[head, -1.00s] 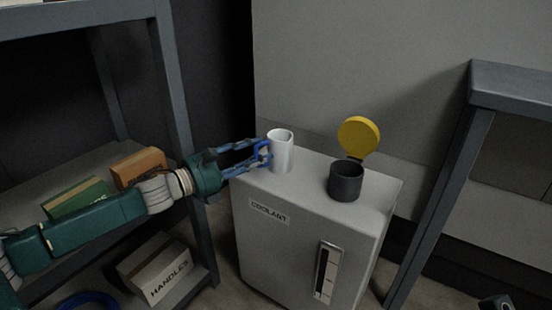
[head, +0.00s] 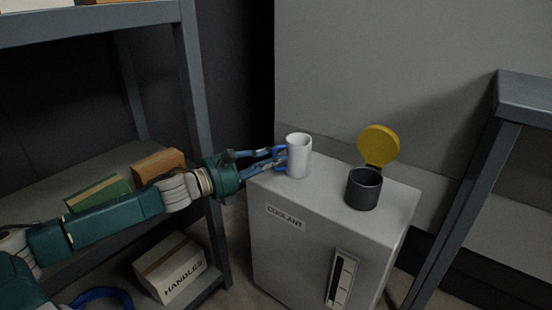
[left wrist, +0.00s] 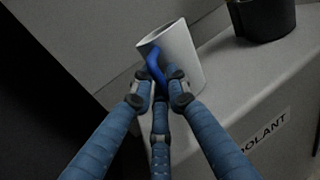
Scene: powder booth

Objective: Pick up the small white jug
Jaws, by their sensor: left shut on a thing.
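The small white jug (head: 300,157) stands upright on top of the grey coolant box, near its left end. Its blue handle (left wrist: 156,72) points toward my left gripper. My left gripper (head: 281,159) comes in from the left with its blue fingers shut on the handle. In the left wrist view the fingertips (left wrist: 160,92) close in on the handle from both sides, and the jug body lies just beyond them. The jug appears to rest on the box top. My right gripper is not in view.
On the coolant box (head: 285,245), right of the jug, is a dark filler neck (head: 364,188) with a raised yellow cap (head: 379,146). A shelf rack (head: 201,110) with several boxes stands at left. A grey metal frame (head: 520,95) stands at right.

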